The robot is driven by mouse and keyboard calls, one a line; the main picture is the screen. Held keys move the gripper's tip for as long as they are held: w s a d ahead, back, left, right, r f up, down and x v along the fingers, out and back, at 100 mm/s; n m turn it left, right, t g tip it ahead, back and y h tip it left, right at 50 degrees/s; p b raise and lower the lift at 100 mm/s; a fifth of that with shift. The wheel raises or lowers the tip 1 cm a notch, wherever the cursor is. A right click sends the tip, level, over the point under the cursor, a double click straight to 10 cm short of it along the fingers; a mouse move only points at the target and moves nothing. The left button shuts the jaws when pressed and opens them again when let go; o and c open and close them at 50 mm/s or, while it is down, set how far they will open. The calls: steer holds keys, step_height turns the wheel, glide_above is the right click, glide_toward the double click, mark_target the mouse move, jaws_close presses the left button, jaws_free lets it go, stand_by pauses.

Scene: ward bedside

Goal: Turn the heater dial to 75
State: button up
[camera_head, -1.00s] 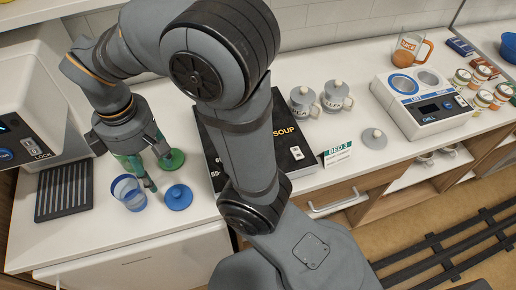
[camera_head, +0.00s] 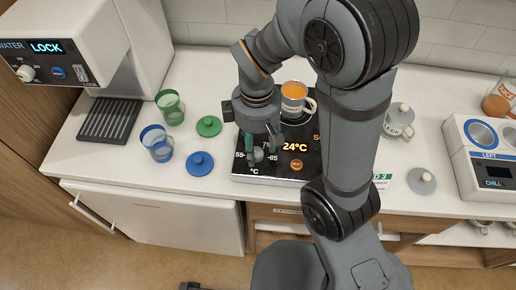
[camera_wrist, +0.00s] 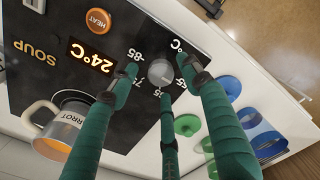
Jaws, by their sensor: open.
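The heater (camera_head: 240,174) is a flat black panel with an orange "24°C" display (camera_head: 295,146) and an orange HEAT button (camera_head: 296,164). Its grey round dial (camera_wrist: 187,66) is ringed by marks, with 65, 75 and 85 partly readable. I cannot tell where the dial points. My gripper (camera_head: 262,152) is open, low over the dial. In the wrist view its green fingers (camera_wrist: 167,82) reach around the dial, which is nearer the right finger; contact is unclear. A white mug of orange soup (camera_head: 294,103) stands on the heater; its side reads "CARROT" in the wrist view (camera_wrist: 57,130).
Left of the heater are a green lid (camera_head: 209,126), a blue lid (camera_head: 200,164), a green cup (camera_head: 170,107) and a blue cup (camera_head: 157,143). A white dispenser reading LOCK (camera_head: 60,50) stands at far left. A lidded mug (camera_head: 398,120) and a chiller (camera_head: 485,160) stand right.

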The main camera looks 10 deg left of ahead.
steer(key=shift+f, duration=0.7)
steer(key=c, duration=0.3)
steer(key=shift+d, duration=0.1)
steer(key=c, duration=0.8)
